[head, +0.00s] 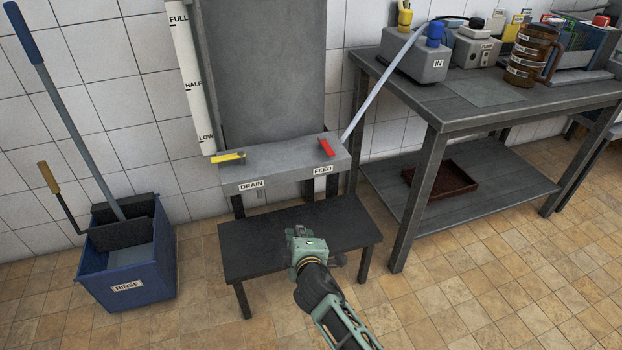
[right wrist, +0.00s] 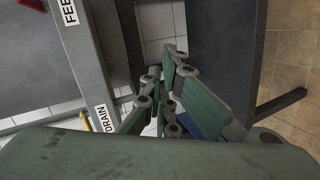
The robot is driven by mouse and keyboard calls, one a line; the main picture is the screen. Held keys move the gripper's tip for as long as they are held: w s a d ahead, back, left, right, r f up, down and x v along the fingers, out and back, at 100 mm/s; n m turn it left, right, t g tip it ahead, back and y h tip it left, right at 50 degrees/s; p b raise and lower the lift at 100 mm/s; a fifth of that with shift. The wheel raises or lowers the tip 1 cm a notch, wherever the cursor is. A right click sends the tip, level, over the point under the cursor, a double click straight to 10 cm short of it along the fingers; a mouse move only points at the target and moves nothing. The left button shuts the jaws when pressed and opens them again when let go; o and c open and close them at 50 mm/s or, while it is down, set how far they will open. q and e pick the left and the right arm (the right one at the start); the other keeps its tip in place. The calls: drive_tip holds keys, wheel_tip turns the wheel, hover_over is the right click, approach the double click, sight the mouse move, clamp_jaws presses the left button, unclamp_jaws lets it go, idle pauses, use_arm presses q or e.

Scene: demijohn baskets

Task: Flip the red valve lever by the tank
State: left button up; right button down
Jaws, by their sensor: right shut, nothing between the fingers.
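The red valve lever (head: 326,147) sits on top of the grey block (head: 285,165) below the tank (head: 265,70), above the FEED label (head: 323,170). A yellow lever (head: 229,157) sits at the block's left end, above the DRAIN label (head: 251,185). My right gripper (head: 299,236) is shut and empty. It appears over the dark bench in front of the block, apart from both levers. My left gripper is not in view.
A dark low bench (head: 335,215) stands before the tank. A blue RINSE bucket (head: 128,275) with a mop wringer and handle stands at left. A grey table (head: 480,95) with equipment and a brown mug (head: 533,55) stands at right. The front floor is clear.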

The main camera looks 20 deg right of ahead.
sight(326, 150)
use_arm(q)
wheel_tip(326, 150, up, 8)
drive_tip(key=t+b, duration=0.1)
drive_tip(key=b, duration=0.3)
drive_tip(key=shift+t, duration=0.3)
use_arm(e)
drive_tip(key=w+r+t+h, duration=0.1)
drive_tip(key=r+t, duration=0.1)
drive_tip(key=r, duration=0.5)
drive_tip(key=w+d+r+n+t+h, duration=0.1)
drive_tip(key=w+r+t, duration=0.1)
drive_tip(key=r, duration=0.5)
drive_tip(key=shift+w+r, duration=0.25)
drive_tip(key=shift+r, duration=0.15)
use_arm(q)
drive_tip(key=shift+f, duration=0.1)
